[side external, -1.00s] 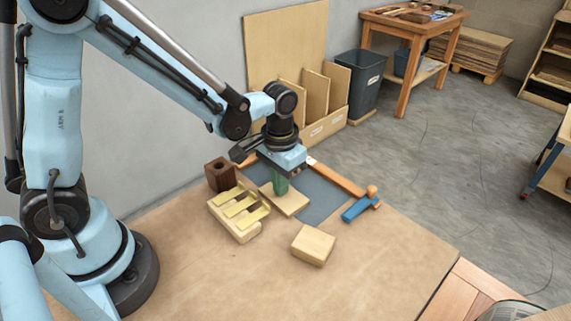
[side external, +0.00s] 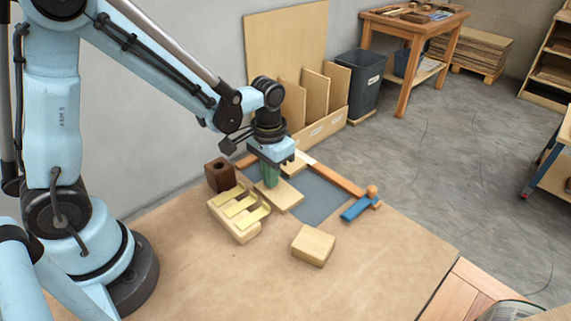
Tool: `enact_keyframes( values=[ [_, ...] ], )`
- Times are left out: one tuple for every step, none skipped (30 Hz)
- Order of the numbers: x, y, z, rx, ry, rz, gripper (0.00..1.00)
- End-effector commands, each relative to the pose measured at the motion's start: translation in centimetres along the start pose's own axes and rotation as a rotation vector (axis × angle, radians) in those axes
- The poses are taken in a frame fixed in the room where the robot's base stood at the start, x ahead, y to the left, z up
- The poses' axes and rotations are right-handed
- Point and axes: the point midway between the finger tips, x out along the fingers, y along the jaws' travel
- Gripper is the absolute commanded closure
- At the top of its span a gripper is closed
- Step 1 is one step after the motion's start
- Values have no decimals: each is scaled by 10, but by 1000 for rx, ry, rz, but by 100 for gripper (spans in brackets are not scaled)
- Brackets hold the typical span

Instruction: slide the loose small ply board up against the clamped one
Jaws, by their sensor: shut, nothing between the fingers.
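A small pale ply board (side external: 287,197) lies flat on the near left part of the dark grey mat. A second pale ply piece (side external: 299,161) shows at the back of the mat, partly behind my gripper. I cannot see a clamp on either clearly. My gripper (side external: 270,184) points down with its green fingers shut and empty. The fingertips are at the back left part of the near board; I cannot tell whether they touch it. A gap of grey mat shows between the two boards to the right of my gripper.
A wooden strip (side external: 340,178) edges the mat's back. A blue tool with a wooden knob (side external: 357,208) lies at its right corner. A dark brown block (side external: 220,175) and a pale block with yellow strips (side external: 238,214) stand left. A pale block (side external: 313,246) sits in front; the bench front is clear.

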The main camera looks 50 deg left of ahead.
Motion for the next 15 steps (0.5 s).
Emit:
enact_keyframes(
  values=[
    [0, -2, 0, -2, 0, -1, 100],
    [0, -3, 0, -2, 0, -1, 100],
    [0, -5, 0, -3, 0, -1, 100],
    [0, -6, 0, -3, 0, -1, 100],
    [0, -6, 0, -3, 0, -1, 100],
    [0, -8, 0, -2, 0, -1, 100],
    [0, -9, 0, -2, 0, -1, 100],
    [0, -10, 0, -2, 0, -1, 100],
    [0, -11, 0, -2, 0, -1, 100],
    [0, -12, 0, -2, 0, -1, 100],
    [0, -13, 0, -2, 0, -1, 100],
    [0, -14, 0, -2, 0, -1, 100],
    [0, -15, 0, -3, 0, -1, 100],
    [0, -16, 0, -3, 0, -1, 100],
    [0, -17, 0, -3, 0, -2, 100]
  ],
)
